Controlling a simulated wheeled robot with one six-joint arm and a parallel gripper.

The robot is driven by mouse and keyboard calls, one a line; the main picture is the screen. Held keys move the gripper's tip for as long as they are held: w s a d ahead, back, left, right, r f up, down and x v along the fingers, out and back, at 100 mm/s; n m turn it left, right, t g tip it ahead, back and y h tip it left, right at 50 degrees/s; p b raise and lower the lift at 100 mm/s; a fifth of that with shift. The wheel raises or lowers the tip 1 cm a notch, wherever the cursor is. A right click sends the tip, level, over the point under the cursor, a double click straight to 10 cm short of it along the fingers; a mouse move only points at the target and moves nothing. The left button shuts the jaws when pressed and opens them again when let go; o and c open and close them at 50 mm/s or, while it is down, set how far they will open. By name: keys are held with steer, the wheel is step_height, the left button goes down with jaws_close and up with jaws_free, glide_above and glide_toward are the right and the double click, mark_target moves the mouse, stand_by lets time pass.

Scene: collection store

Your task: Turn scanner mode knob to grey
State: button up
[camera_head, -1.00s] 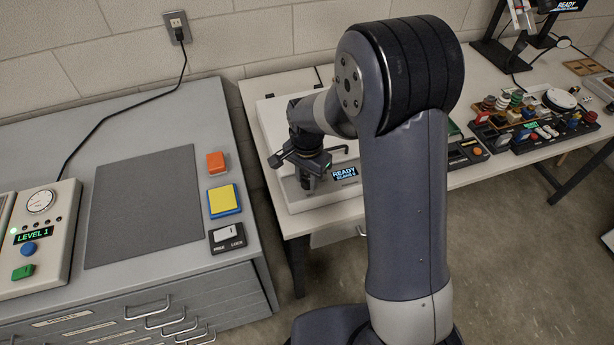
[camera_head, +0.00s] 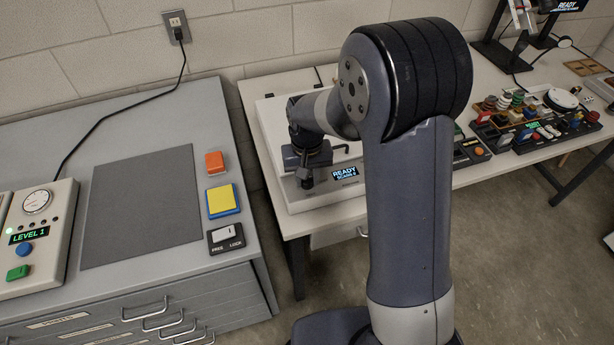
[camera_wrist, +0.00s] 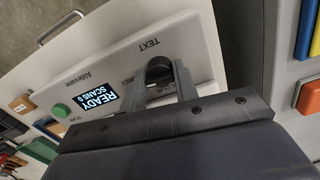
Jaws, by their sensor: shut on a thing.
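The scanner (camera_head: 322,198) is a pale box on the white table, with a screen (camera_head: 345,172) reading READY, SCANS 0. In the wrist view its front panel (camera_wrist: 105,62) shows the same screen (camera_wrist: 97,97), a green button (camera_wrist: 61,111) and the label TEXT. Other labels near the knob are partly covered by my fingers. The dark mode knob (camera_wrist: 158,73) sits between my fingertips. My gripper (camera_head: 306,180) is shut on the knob, also in the wrist view (camera_wrist: 160,76). The knob's pointer is hidden, so its setting cannot be told.
A grey cabinet (camera_head: 65,150) with a dark mat, coloured buttons and a FREE/LOCK switch stands at the left, across a narrow gap. Trays of small coloured objects (camera_head: 530,125) lie on the table to the right. A wall stands behind.

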steer(key=shift+n, duration=0.6)
steer(key=o, duration=1)
steer(key=shift+c, duration=0.2)
step_height(320, 180, up, 11)
steer(key=shift+f, duration=0.2)
step_height(320, 180, down, 11)
steer(key=shift+r, duration=0.15)
